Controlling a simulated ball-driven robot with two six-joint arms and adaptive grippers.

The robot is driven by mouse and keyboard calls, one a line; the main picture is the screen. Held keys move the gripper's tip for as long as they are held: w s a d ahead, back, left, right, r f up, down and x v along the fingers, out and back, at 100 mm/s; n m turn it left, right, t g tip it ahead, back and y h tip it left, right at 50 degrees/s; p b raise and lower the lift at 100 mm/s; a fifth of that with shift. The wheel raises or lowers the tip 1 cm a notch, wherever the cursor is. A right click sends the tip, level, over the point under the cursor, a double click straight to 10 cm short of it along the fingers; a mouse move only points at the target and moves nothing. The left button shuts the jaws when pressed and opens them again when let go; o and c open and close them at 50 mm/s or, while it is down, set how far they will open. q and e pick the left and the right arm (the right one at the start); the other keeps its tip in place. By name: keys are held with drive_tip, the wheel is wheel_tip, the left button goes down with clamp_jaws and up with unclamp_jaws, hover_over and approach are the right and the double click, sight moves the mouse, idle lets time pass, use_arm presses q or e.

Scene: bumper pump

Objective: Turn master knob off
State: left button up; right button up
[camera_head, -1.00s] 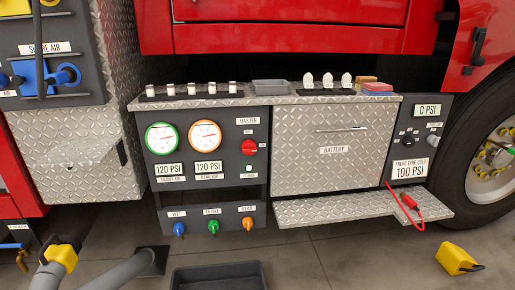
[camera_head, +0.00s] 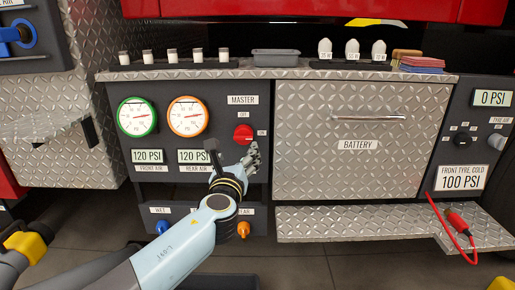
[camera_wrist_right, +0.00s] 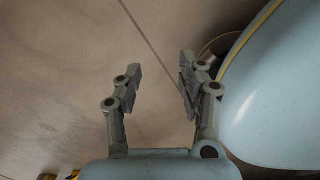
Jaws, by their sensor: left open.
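The red master knob (camera_head: 243,133) is on the dark gauge panel, below the MASTER label (camera_head: 242,100). A small OFF label is above the knob and an ON label is to its right. Its setting is hard to read at this size. My left gripper (camera_head: 232,153) is open just below the knob, its fingers spread to the left and right. I see no clear contact with the knob. The small light below the knob is hidden behind the gripper. My right gripper (camera_wrist_right: 160,80) is open and empty over bare floor in the right wrist view.
Two round gauges (camera_head: 188,117) and 120 PSI displays are left of the knob. The battery drawer (camera_head: 310,115) with a bar handle is to the right, above a metal step (camera_head: 340,222). A red cable (camera_head: 458,220) hangs at the right. Coloured drain knobs sit below.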

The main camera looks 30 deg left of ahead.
sight(242, 139)
use_arm(q)
drive_tip(key=b+x, duration=0.1)
drive_tip(key=x, duration=0.5)
drive_tip(key=shift+r, duration=0.1)
drive_tip(key=b+x, duration=0.1)
drive_tip(key=x, duration=0.2)
drive_tip(key=shift+w+a, duration=0.2)
drive_tip(key=shift+w, duration=0.15)
drive_tip(key=shift+w+a, duration=0.2)
drive_tip(key=shift+w, duration=0.2)
use_arm(e)
drive_tip(key=w, duration=0.3)
drive_tip(key=shift+w+a+r, duration=0.15)
drive_tip(key=shift+w+a, duration=0.05)
drive_tip(key=shift+w, duration=0.2)
use_arm(q)
drive_tip(key=shift+c, duration=0.3)
drive_tip(key=c, duration=1.1)
drive_tip(key=shift+o, duration=0.2)
